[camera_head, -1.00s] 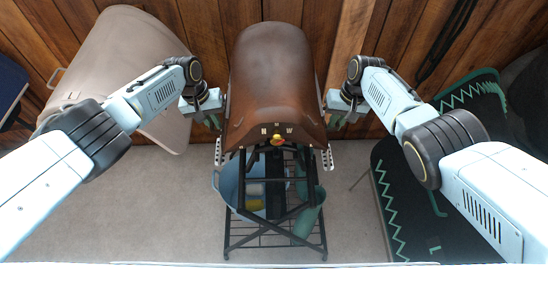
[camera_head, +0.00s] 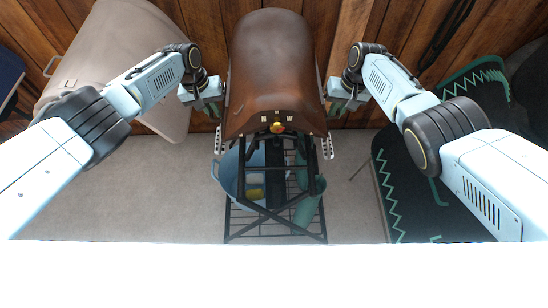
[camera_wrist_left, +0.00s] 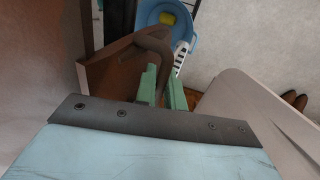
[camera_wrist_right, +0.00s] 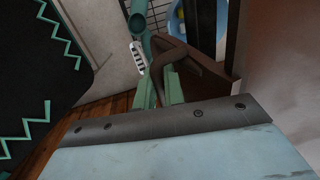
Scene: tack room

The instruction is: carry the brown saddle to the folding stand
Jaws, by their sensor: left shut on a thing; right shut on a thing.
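The brown saddle (camera_head: 270,75) is upright in the middle of the head view, directly above and behind the front of the black folding stand (camera_head: 275,215). Whether it rests on the stand or hangs just above it, I cannot tell. My left gripper (camera_head: 214,108) is shut at the saddle's left side, and my right gripper (camera_head: 334,108) is shut at its right side. In the left wrist view the green fingers close at a brown loop (camera_wrist_left: 153,42) on the saddle's side. The right wrist view shows a matching brown loop (camera_wrist_right: 170,50) between the fingers.
A blue bucket (camera_head: 229,180) and a green cylinder (camera_head: 310,203) are low among the stand's bars. A beige trunk-like object (camera_head: 110,50) is at left. A dark item with green zigzag trim (camera_head: 400,190) lies at right. A plank wall is behind; carpet at front left is clear.

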